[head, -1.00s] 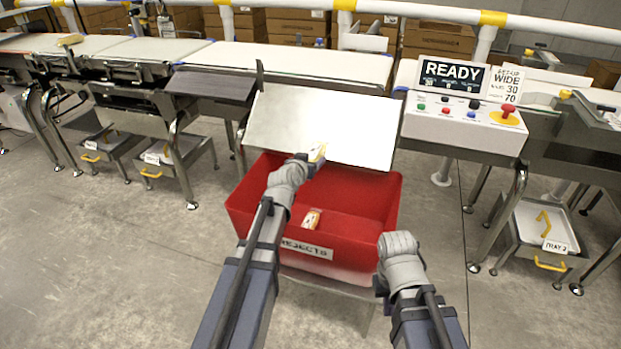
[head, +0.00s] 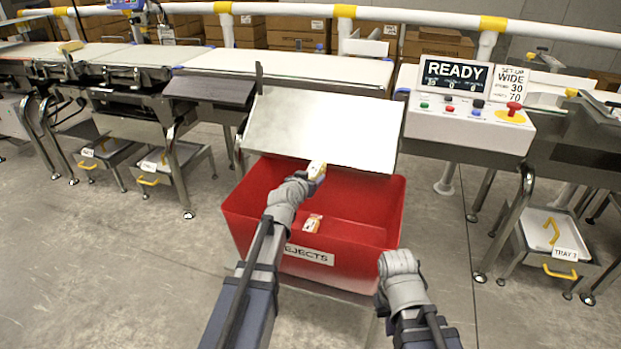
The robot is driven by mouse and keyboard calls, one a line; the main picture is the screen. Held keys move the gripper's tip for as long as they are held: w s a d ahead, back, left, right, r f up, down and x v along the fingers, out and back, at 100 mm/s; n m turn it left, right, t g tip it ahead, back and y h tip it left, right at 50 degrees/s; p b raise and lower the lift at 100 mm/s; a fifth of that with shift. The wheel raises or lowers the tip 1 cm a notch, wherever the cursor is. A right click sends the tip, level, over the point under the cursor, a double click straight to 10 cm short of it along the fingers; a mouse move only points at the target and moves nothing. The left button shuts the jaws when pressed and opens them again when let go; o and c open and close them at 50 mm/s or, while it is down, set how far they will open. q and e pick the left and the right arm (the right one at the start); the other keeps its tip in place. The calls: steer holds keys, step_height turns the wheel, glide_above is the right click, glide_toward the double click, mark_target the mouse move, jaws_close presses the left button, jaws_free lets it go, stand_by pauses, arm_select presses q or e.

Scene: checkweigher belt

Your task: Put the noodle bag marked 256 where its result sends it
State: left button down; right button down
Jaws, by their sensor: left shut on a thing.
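My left gripper (head: 309,181) is over the back part of the red rejects bin (head: 270,215), in front of the sloping metal plate. It is shut on a small white and yellow noodle bag (head: 317,169), held above the bin. The mark on this bag is too small to read. Another small noodle bag (head: 313,223) with orange lies inside the bin on its floor; its mark is not readable either. My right gripper (head: 390,265) is low, to the right of the bin's front corner. Its fingers do not show clearly.
A sloping metal plate (head: 320,128) leads from the belt (head: 290,67) down to the bin. The control panel (head: 465,118) with its READY display (head: 455,78) stands at right. Trays, one labelled TRAY (head: 545,230), sit low under the line.

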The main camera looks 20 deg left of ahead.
arm_select(q)
jaws_free()
stand_by(0.3)
steer(key=p+v, duration=0.3)
steer(key=v, duration=0.5)
steer(key=shift+w, duration=0.1)
stand_by(0.4)
